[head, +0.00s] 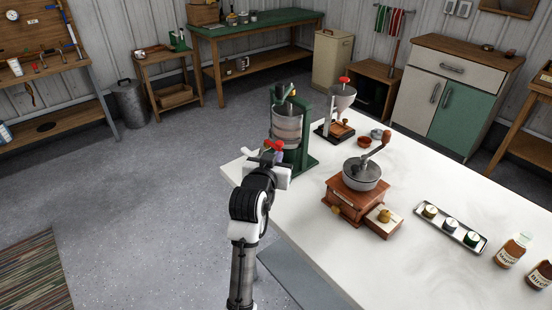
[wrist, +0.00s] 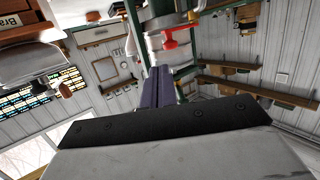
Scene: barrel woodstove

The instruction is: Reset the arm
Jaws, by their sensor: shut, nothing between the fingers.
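My arm reaches up from the bottom of the head view. My gripper (head: 268,154) is at the left edge of the white-topped table, in front of the green-framed press (head: 289,126). In the wrist view its dark fingers (wrist: 157,83) are together, with nothing held between them. A red handle (wrist: 170,39) shows just beyond the fingertips in the wrist view, near the press's green frame. I cannot tell whether the fingers touch it.
On the white table (head: 435,180) stand a wooden coffee grinder (head: 352,200), a tray (head: 470,241) of small jars, a red-topped funnel stand (head: 342,100) and two brown bottles (head: 513,250). Open grey floor (head: 140,190) lies to the left.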

